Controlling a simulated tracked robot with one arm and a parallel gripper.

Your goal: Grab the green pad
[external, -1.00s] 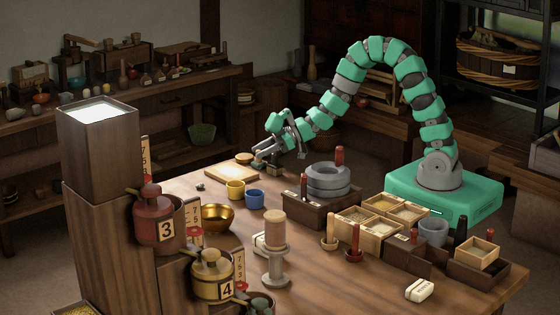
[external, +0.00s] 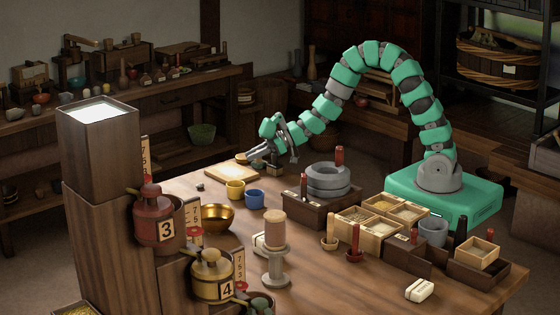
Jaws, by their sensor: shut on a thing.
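My gripper (external: 252,157) is at the far side of the table, just right of the pale board. Its jaws are shut on a small round tan thing (external: 241,159) at the fingertips, by the board's far edge. The thing is small in this view, and the fingers hide part of it. I see no clearly green pad on the table; whether the held thing is the pad, I cannot tell.
A pale board (external: 229,173) lies below the gripper. A small dark block (external: 274,169) stands close to its right. Yellow (external: 235,190) and blue cups (external: 254,199), a brass bowl (external: 217,217) and a grey stone quern (external: 328,182) stand nearer.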

